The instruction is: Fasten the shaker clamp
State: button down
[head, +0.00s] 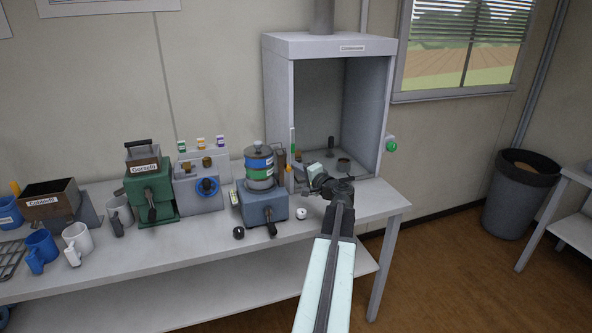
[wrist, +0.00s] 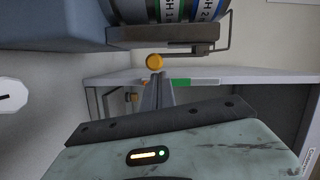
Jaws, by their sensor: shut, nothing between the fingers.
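The shaker (head: 262,206) is a blue-grey box on the bench, with a round sieve stack (head: 258,166) with blue and green bands on top. In the wrist view, the sieve stack (wrist: 150,10) shows sideways at the top, and a bent metal wire (wrist: 227,45), seemingly part of the clamp, stands beside it. An orange ball knob (wrist: 154,61) is just beyond my fingertips. My gripper (wrist: 157,78) is shut and empty, close to the knob; contact cannot be told. In the head view my gripper is small, just right of the shaker.
A fume cupboard (head: 328,45) stands behind and right of my gripper, with small items inside. A green grinder (head: 152,190) and a grey dispenser (head: 197,187) are left of the shaker. Mugs (head: 76,240) stand further left. A black bin (head: 520,195) is on the floor at right.

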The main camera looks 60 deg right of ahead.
jog(key=s+a, duration=0.1)
jog(key=s, duration=1)
jog(key=shift+s+a, duration=0.2)
jog(key=shift+s, duration=0.1)
